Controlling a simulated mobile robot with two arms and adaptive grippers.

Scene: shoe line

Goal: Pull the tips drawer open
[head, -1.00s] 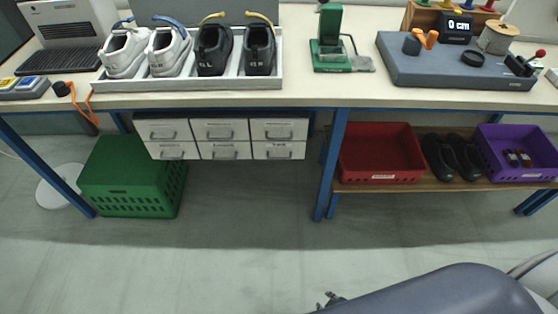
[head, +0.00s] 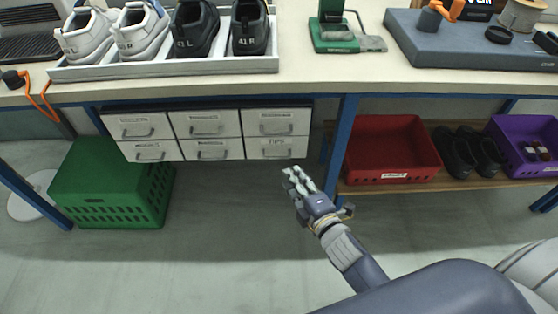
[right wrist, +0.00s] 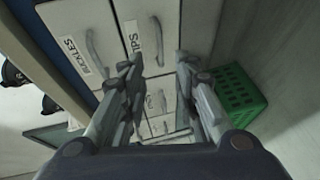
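The tips drawer (head: 264,148) is the white bottom-right drawer of the unit hung under the bench. It is shut, its front in line with the others, and a grey bar handle crosses it. In the right wrist view its front (right wrist: 168,22) shows the label "TIPS", and its handle (right wrist: 157,42) appears between my fingers. My right gripper (head: 291,174) is just below and right of the drawer in the head view. Its two fingers (right wrist: 157,60) are spread apart with nothing held between them. I cannot tell the exact gap to the handle. My left gripper is not in view.
A drawer labelled "BUCKLES" (right wrist: 75,30) adjoins the tips drawer. A blue table leg (head: 340,140) and a red crate (head: 392,178) stand to the right. A green crate (head: 110,212) is on the floor at left. The floor in front of the drawers is clear.

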